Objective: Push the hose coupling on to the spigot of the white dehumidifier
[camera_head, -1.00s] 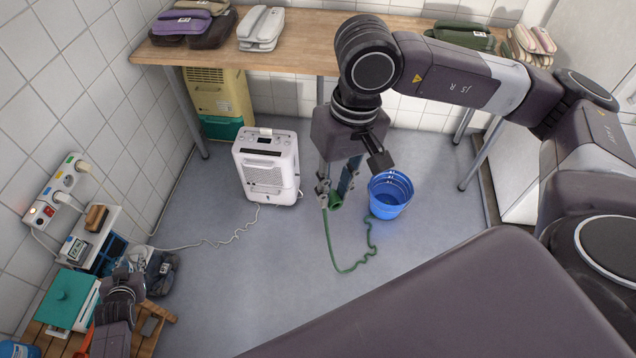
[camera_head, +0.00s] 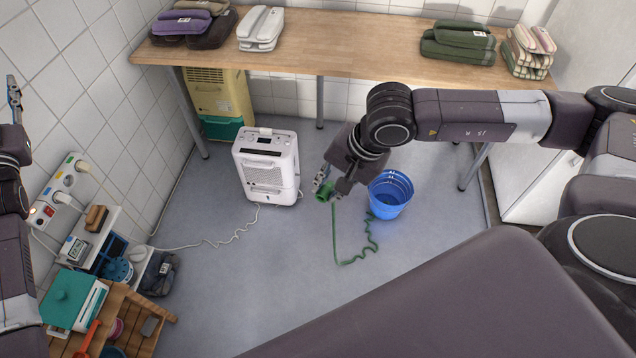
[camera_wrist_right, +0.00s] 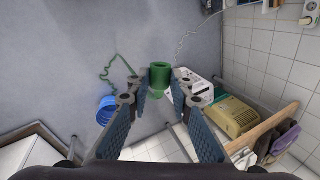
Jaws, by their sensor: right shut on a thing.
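The green hose coupling (camera_head: 325,191) is held between the fingertips of my right gripper (camera_head: 328,184), above the floor to the right of the dehumidifier. In the right wrist view the coupling (camera_wrist_right: 160,76) sits at the fingertips of the gripper (camera_wrist_right: 158,92), its round opening showing. The green hose (camera_head: 336,235) hangs from it towards the blue bucket. The white dehumidifier (camera_head: 266,166) stands upright on the floor, apart from the coupling; it is partly hidden behind a finger in the wrist view (camera_wrist_right: 205,84). I cannot make out its spigot. My left gripper (camera_head: 14,94) is raised at the left edge, its opening unclear.
The blue bucket (camera_head: 390,194) stands close to the right of my right gripper. A wooden table (camera_head: 345,52) with folded towels runs behind. A yellow-green unit (camera_head: 222,100) stands under it. A white cord (camera_head: 205,243) crosses the floor. A small wooden bench (camera_head: 150,325) is at lower left.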

